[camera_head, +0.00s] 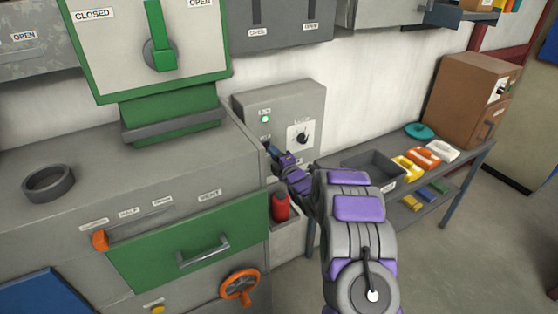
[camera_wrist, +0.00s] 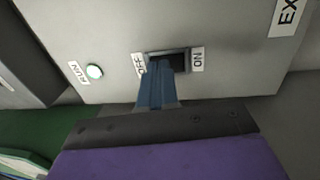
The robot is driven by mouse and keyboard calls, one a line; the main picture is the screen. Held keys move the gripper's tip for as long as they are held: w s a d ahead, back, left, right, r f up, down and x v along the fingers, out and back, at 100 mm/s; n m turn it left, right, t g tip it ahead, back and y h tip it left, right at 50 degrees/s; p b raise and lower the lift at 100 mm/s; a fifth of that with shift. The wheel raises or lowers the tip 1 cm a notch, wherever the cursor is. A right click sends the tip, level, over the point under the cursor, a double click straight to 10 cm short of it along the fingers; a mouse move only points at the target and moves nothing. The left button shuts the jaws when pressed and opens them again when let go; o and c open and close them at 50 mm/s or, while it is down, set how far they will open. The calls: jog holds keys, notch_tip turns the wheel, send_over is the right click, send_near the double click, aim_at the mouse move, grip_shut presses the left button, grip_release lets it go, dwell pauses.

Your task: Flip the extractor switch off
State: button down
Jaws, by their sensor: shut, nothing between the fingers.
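The extractor switch (camera_wrist: 181,61) is a dark recess in a grey box (camera_head: 251,105), between an OFF label (camera_wrist: 138,66) and an ON label (camera_wrist: 197,60) in the wrist view. My gripper (camera_wrist: 160,68) has its blue fingers together, with nothing held. Its tips are at the OFF-side end of the recess and cover that part. I cannot tell whether they touch, or which way the switch lies. In the head view my gripper (camera_head: 270,149) hides the switch.
A dial (camera_head: 302,137) is on the same box, right of my gripper. A red cylinder (camera_head: 280,206) stands below. A green-fronted drawer (camera_head: 185,250) is left, and a shelf with a dark tray (camera_head: 372,165) and a brown cabinet (camera_head: 470,100) is right.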

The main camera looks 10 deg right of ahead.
jog(key=shift+w+a+r, duration=0.15)
jog(key=shift+w+a, duration=0.2)
jog(key=shift+w, duration=0.25)
